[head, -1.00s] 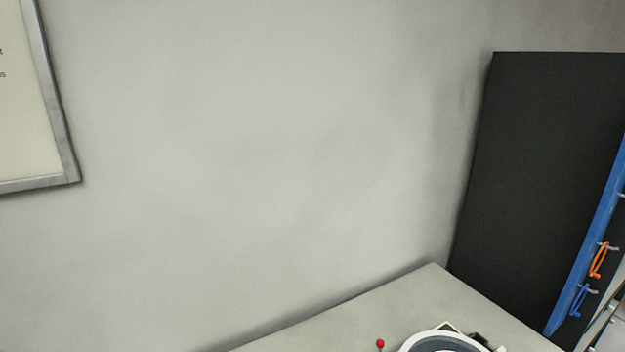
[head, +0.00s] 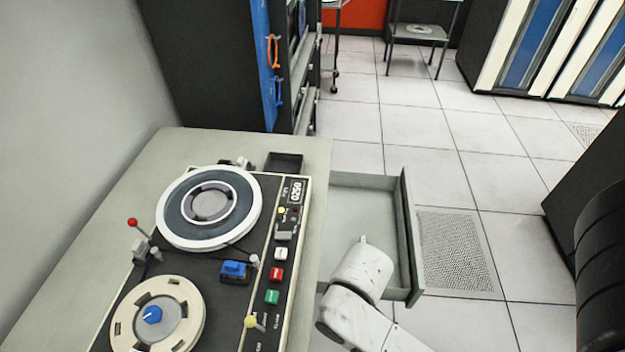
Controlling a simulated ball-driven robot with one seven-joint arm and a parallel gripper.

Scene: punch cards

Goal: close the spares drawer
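An open drawer (head: 405,220) sticks out to the right from under the grey bench top (head: 316,160) in the head view. Its dark front panel faces right and its inside looks empty where I can see it. No label shows to tell whether it is the spares drawer. My white arm (head: 362,270) passes over the near part of the drawer and hides some of it. My gripper's fingers do not show.
A tape machine (head: 225,280) with two reels and coloured buttons fills the bench top. A blue-edged dark cabinet (head: 265,70) stands beyond it. A dark block (head: 580,190) stands at right. Tiled floor (head: 440,130) with a perforated tile (head: 455,250) lies open beside the drawer.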

